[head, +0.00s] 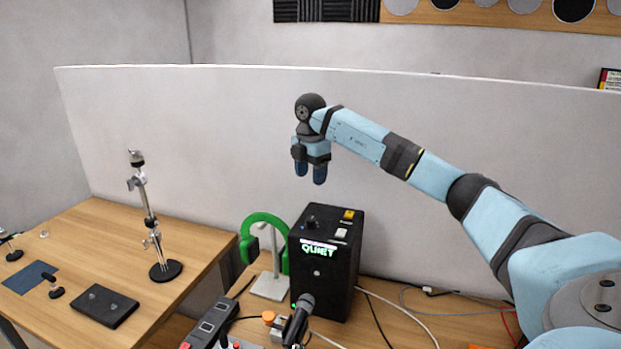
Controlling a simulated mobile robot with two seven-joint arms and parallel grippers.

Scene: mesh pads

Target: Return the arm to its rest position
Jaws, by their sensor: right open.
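My right arm reaches in from the right side of the head view, with light blue links and dark joints. Its right gripper (310,178) points down and hangs in the air above the black box (322,262), apart from it. The two fingers are open, with nothing between them. My left gripper is not in the head view.
The black box has a lit "QUIET" display. Green headphones (262,222) hang on a white stand (271,286) left of it. A microphone (299,315) stands in front. A metal stand (152,220) rises from the left table (190,245). A pale partition (220,150) stands behind; cables lie right.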

